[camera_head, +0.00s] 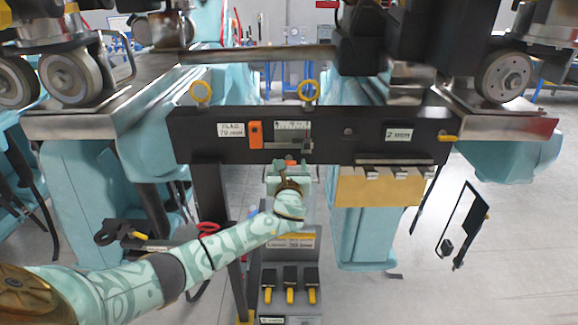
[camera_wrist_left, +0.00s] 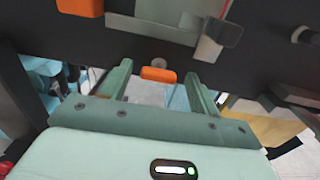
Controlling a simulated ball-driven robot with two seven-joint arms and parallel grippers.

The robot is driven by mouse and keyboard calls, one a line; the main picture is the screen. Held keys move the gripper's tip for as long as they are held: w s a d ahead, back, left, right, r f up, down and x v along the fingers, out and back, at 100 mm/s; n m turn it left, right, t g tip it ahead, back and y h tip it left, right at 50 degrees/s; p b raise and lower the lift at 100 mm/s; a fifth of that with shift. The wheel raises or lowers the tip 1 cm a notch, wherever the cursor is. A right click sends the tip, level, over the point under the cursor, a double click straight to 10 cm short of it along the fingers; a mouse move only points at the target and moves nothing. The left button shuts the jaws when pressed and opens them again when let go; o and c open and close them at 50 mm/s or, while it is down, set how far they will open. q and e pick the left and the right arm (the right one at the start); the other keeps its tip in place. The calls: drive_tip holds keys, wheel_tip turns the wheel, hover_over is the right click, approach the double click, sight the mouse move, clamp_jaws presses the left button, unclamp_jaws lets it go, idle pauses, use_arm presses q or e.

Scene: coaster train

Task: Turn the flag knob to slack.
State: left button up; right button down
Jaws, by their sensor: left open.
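The knob with the orange bar (camera_head: 290,162) sits low on the black crossbar (camera_head: 350,125); I take it to be the flag knob. In the left wrist view its orange bar (camera_wrist_left: 158,75) lies about level in front of a grey round hub. My left gripper (camera_head: 289,168) is open just below the crossbar. In the left wrist view its two fingers (camera_wrist_left: 157,80) stand on either side of the orange bar, with gaps showing; I cannot tell whether their tips reach past it. My right gripper is not in view.
An orange block (camera_head: 255,134) sits beside a white flag label (camera_head: 231,129) on the crossbar. A metal slider piece (camera_head: 293,138) is right of it. A tan block (camera_head: 380,187) hangs at right. Yellow rings (camera_head: 307,91) stand above. A pedestal with several yellow-tipped switches (camera_head: 290,285) stands below.

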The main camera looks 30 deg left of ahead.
use_arm(q)
drive_tip(key=shift+w+a, duration=0.15)
drive_tip(key=shift+w, duration=0.05)
drive_tip(key=c, duration=1)
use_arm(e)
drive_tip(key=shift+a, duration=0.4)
